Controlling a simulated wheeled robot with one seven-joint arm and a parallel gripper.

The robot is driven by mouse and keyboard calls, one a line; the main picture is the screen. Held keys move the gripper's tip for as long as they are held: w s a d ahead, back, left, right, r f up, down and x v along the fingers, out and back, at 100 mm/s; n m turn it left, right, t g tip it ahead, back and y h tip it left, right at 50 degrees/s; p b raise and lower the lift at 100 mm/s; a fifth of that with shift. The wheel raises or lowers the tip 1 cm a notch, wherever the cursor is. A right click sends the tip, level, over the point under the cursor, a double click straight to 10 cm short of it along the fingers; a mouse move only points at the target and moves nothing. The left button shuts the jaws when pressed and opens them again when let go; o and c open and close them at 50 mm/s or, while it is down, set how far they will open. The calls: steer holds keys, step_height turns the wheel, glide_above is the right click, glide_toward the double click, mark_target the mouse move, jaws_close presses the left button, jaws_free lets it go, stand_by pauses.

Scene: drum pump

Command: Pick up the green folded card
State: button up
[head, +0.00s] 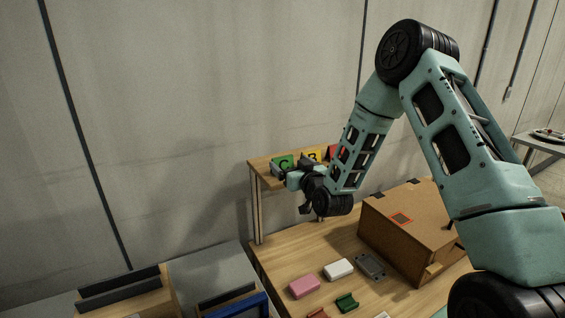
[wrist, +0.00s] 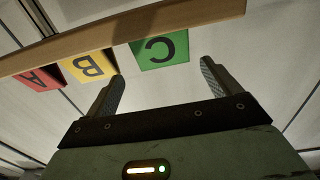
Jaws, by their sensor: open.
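The green folded card (head: 284,161) with a black letter C stands on a raised wooden shelf (head: 262,160), at its left end in the head view. In the wrist view, where the letters appear upside down, the green card (wrist: 160,50) lies beyond the gap between my fingertips. My gripper (wrist: 163,72) is open with nothing between its fingers. In the head view my gripper (head: 278,172) is at shelf height, just in front of the green card, overlapping its lower part. I cannot tell whether they touch.
A yellow card (wrist: 90,66) with B and a red card (wrist: 39,79) with A stand beside the green one. Below, the wooden table holds a brown box (head: 412,225), a pink block (head: 304,287), a white block (head: 338,269) and a green piece (head: 346,302). Wall behind the shelf.

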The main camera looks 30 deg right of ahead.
mark_target(283, 159)
steer(key=w+p, duration=0.2)
steer(key=w, duration=0.1)
steer(key=w+p, duration=0.1)
steer(key=shift+w+a+r+p, duration=0.1)
steer(key=shift+w+a+p, duration=0.2)
steer(key=shift+p, duration=0.1)
steer(key=shift+w, duration=0.3)
steer(key=shift+d, duration=0.1)
steer(key=c, duration=1.1)
